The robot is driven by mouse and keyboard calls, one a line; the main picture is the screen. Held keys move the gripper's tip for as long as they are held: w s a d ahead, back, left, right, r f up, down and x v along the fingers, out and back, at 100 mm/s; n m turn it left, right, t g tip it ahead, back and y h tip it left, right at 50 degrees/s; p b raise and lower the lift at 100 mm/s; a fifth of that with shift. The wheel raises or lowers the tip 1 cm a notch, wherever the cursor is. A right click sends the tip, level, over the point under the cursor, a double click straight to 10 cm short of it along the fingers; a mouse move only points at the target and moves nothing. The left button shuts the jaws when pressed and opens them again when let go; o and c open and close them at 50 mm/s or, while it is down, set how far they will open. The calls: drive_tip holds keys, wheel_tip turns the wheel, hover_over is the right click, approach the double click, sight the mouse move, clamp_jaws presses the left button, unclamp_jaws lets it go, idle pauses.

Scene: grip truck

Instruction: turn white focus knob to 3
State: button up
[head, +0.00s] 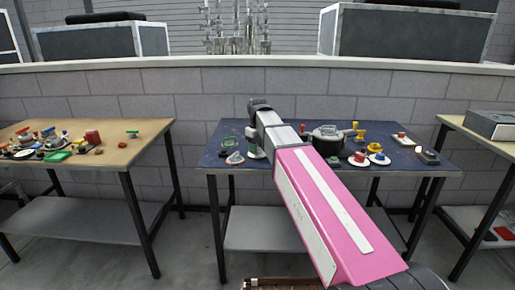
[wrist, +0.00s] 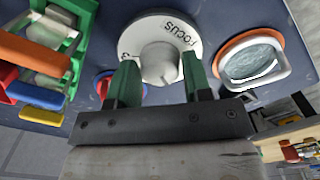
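The white focus knob (wrist: 160,62) sits at the centre of a round white dial (wrist: 135,38) marked FOCUS in the wrist view. Contact with the knob cannot be made out.
In the wrist view an orange-rimmed round piece (wrist: 253,58) lies right of the dial, and a green-framed part (wrist: 60,30) with red, orange and yellow pieces lies left. In the head view a dark pot (head: 328,138) and several small parts crowd the table's right side.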

drive_tip(key=c, duration=0.4)
drive_tip(key=shift+c, duration=0.2)
drive_tip(key=shift+m, duration=0.3)
drive_tip(key=m, duration=0.5)
drive_tip(key=shift+m, duration=0.3)
drive_tip(key=m, duration=1.1)
drive_tip(key=shift+m, duration=0.3)
drive_tip(key=m, duration=0.6)
